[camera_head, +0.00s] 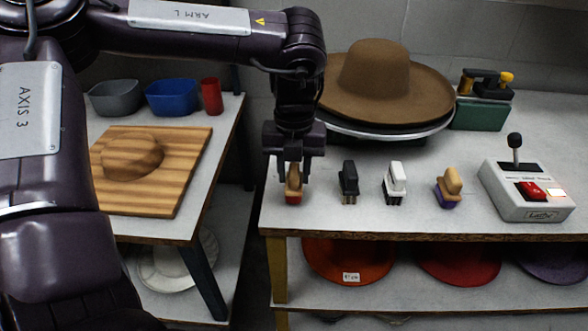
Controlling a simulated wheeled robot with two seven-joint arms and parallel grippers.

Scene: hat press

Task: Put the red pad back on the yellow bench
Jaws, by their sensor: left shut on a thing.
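The red pad (293,198), a small block with a tan top and a red base, is between the fingers of my left gripper (292,181). The gripper points straight down and is shut on the pad's top part. The pad is over the front left part of the yellow bench (320,217), the grey-topped one with a yellow leg at its front left corner. It is at or just above the top; I cannot tell whether it touches. My right gripper is not in view.
To the right stand a black pad (348,183), a white pad (394,184) and a tan and purple pad (447,189). Behind is a brown hat (375,75) on a press; a control box (526,193) stands right. A wooden board (190,170) lies on the left bench.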

